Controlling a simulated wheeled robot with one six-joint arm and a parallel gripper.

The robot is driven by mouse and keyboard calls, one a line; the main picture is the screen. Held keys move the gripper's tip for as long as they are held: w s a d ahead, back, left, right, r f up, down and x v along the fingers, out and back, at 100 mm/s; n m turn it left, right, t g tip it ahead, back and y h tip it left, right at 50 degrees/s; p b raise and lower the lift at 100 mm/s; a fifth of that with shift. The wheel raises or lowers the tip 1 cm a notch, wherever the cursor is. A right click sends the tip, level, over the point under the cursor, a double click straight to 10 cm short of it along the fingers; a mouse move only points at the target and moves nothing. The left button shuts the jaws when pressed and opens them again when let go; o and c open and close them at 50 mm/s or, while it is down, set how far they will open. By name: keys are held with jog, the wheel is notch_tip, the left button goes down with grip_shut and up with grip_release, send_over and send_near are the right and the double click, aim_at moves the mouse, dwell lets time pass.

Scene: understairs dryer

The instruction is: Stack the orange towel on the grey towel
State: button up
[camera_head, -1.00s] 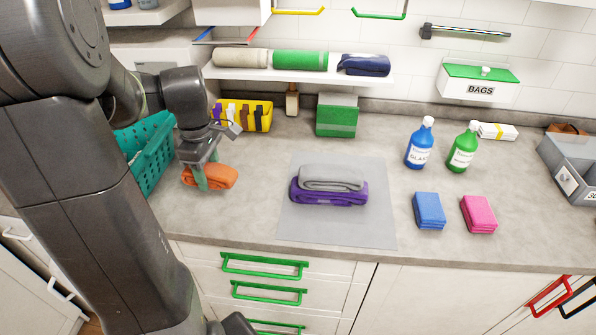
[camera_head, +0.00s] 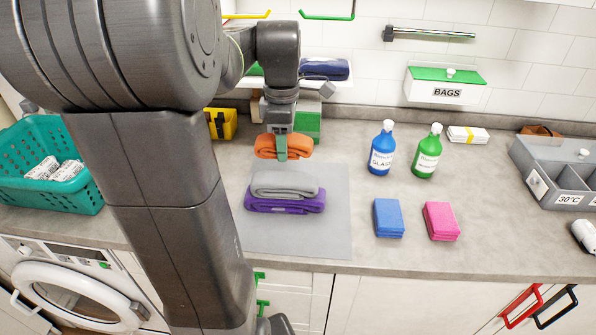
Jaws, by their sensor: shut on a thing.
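My gripper (camera_head: 281,150) is shut on the orange towel (camera_head: 268,146), a folded roll that it holds above and behind the stack in the middle of the counter. The grey towel (camera_head: 284,184) is folded and lies on top of the purple towel (camera_head: 284,203). Both rest on a pale grey mat (camera_head: 330,225). The orange towel looks apart from the grey towel. One green finger shows in front of the orange towel; the rest of the grip is hidden.
A blue bottle (camera_head: 382,150) and a green bottle (camera_head: 427,153) stand to the right, behind blue cloths (camera_head: 388,218) and pink cloths (camera_head: 441,222). A teal basket (camera_head: 60,195) is at the left. A grey divided bin (camera_head: 540,185) is at the right.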

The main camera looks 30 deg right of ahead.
aim_at(285, 178)
jog(key=shift+f, duration=3.6)
jog(key=shift+f, duration=0.2)
jog(key=o, duration=1)
jog(key=shift+c, duration=0.2)
jog(key=shift+r, duration=0.1)
notch_tip(285, 178, up, 12)
jog(key=shift+r, duration=0.1)
